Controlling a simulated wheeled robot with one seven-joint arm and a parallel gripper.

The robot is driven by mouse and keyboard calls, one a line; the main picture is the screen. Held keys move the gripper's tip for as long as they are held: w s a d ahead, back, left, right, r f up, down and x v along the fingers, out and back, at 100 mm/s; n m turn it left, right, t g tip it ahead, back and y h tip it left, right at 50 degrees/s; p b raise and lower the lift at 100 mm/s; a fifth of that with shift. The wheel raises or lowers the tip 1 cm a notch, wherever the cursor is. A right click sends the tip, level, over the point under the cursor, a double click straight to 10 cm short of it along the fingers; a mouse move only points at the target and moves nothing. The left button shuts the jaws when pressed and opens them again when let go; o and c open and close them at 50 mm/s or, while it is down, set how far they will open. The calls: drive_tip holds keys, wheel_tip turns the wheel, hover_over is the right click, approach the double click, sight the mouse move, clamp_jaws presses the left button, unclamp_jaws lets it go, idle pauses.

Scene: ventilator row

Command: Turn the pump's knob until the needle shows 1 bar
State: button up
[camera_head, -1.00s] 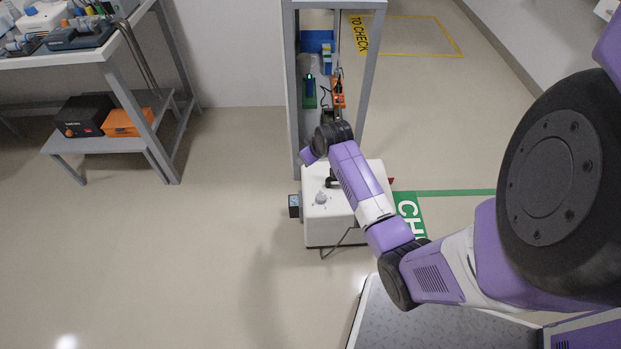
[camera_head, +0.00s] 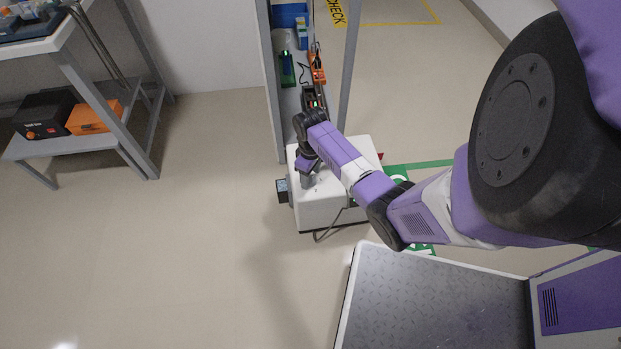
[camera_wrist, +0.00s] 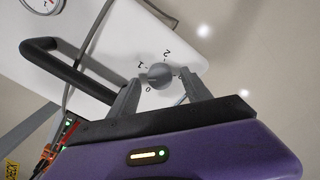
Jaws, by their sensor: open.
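The pump is a white box (camera_head: 318,208) on the floor in the head view, and its white top (camera_wrist: 110,35) fills much of the wrist view. The grey knob (camera_wrist: 160,74) sits on that top with the marks 0, 1 and 2 printed around it. My gripper (camera_wrist: 166,88) is open, with one finger on each side of the knob; I cannot tell whether they touch it. In the head view my gripper (camera_head: 308,181) points down at the pump top and hides the knob. A round gauge (camera_wrist: 44,4) is cut off at the top left of the wrist view; its needle reading is unclear.
A black handle (camera_wrist: 70,68) rises from the pump top near my gripper. A grey rack (camera_head: 274,100) with small devices stands behind the pump. A workbench (camera_head: 90,90) stands at the left.

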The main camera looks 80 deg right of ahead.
drive_tip(key=shift+f, duration=0.4)
clamp_jaws()
drive_tip(key=shift+r+m+p, duration=0.2)
drive_tip(key=shift+m+p, duration=0.4)
drive_tip(key=shift+p, duration=0.3)
drive_tip(key=shift+f+m+p, duration=0.15)
drive_tip(key=shift+m+p, duration=0.3)
drive_tip(key=shift+m, duration=0.15)
unclamp_jaws()
